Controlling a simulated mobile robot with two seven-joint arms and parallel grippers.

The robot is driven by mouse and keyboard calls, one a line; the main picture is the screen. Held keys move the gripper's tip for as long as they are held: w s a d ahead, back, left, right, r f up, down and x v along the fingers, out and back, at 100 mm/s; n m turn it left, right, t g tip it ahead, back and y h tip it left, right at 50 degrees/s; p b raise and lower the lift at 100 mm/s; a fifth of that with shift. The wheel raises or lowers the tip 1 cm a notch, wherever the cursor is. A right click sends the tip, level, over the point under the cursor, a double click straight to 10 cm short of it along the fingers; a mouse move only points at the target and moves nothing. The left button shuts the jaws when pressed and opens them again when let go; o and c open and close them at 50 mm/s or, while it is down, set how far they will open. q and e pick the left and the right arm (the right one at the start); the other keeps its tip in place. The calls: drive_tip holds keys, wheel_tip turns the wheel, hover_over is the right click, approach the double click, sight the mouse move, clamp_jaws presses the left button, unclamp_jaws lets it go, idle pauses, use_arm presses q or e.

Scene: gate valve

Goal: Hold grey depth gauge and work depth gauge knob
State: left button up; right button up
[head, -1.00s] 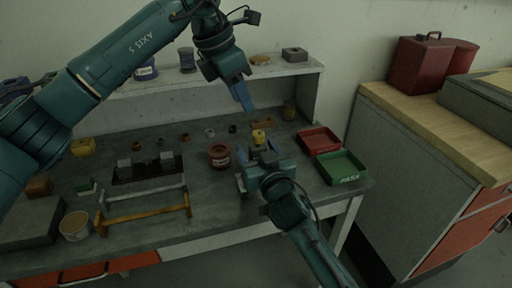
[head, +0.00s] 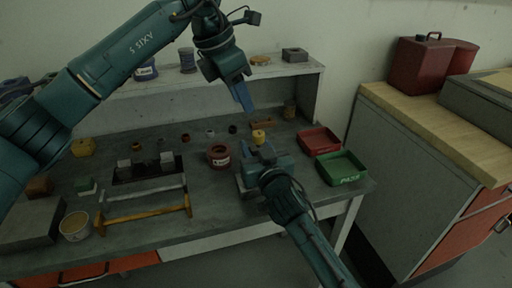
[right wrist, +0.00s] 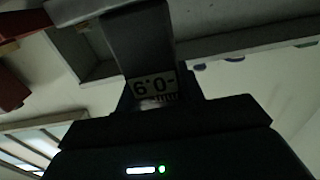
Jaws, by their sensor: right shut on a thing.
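The grey depth gauge (right wrist: 140,40) fills the upper middle of the right wrist view, with a printed scale label on it. In the head view it is mostly hidden by my right gripper (head: 262,160), which is shut on it above the bench's front right part. A small yellow knob-like piece (head: 259,136) shows just behind this gripper; I cannot tell whether it is the gauge's knob. My left gripper (head: 242,96) points down above and behind the yellow piece, apart from it. Its blue fingers show nearly edge-on, so their opening is unclear.
A red tray (head: 319,139) and a green tray (head: 342,168) stand right of my right gripper. A dark red pot (head: 219,156) is to its left. Yellow-orange and grey bar handles (head: 145,214) lie at front left. A shelf (head: 180,95) runs behind.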

sight(259, 132)
use_arm(q)
drive_tip(key=shift+o, duration=1.1)
drive_tip(key=shift+d, duration=0.1)
drive_tip(key=shift+o, duration=0.2)
drive_tip(key=shift+w+d, duration=0.1)
drive_tip(key=shift+d, duration=0.1)
drive_tip(key=d+m+y, duration=0.1)
drive_tip(key=w+d+m+g, duration=0.1)
drive_tip(key=m, duration=0.1)
drive_tip(key=shift+d+f+y, duration=0.1)
drive_tip(key=shift+y, duration=0.3)
drive_tip(key=f+m, duration=0.1)
drive_tip(key=f, duration=0.2)
drive_tip(key=f+m+y, duration=0.1)
drive_tip(key=f, duration=0.2)
drive_tip(key=d+f+m, duration=0.1)
drive_tip(key=f, duration=0.2)
drive_tip(key=shift+w+m+g+y, duration=0.3)
drive_tip(key=shift+m+g+y, duration=0.1)
drive_tip(key=shift+c, duration=0.6)
drive_tip(key=c, duration=0.9)
